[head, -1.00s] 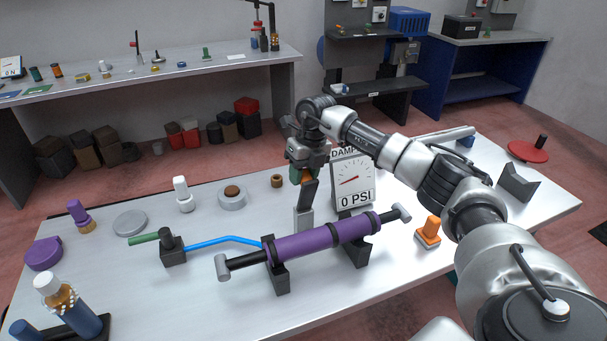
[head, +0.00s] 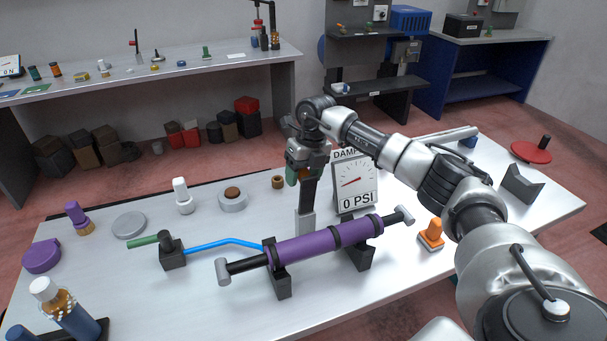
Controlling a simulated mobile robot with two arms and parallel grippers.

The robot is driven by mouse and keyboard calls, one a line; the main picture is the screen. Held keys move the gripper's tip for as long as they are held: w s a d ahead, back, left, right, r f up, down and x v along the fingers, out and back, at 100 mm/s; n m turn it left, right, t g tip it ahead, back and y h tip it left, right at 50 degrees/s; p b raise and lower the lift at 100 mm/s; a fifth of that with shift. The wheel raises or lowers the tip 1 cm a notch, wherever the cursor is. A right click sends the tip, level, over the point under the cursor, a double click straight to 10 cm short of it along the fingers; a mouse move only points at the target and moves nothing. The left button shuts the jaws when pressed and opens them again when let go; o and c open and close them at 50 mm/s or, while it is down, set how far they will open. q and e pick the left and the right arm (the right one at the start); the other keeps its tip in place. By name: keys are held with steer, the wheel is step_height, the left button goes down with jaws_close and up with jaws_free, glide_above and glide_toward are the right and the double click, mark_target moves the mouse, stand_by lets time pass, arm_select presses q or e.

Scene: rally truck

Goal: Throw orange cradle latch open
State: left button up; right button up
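The orange cradle latch (head: 431,235) stands on the white bench, right of the purple damper (head: 322,243). Its orange handle points up from a small base. The damper lies across two black cradle supports (head: 360,257). My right gripper (head: 306,222) points down behind the damper, left of the gauge, well apart from the latch. Its fingers overlap in this view, so their gap is hidden. I see nothing clearly held in it. My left gripper is out of view.
A gauge reading 0 PSI (head: 354,185) stands behind the damper. A blue hose (head: 222,243) runs from a black valve with a green handle (head: 172,254) to the damper. A black V-block (head: 520,185) and a red disc (head: 530,151) are at the right.

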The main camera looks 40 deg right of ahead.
steer(key=shift+s+r, duration=0.1)
steer(key=shift+r, duration=0.25)
step_height(320, 180, up, 10)
steer(key=d+b, duration=0.2)
steer(key=shift+s, duration=0.1)
stand_by(0.4)
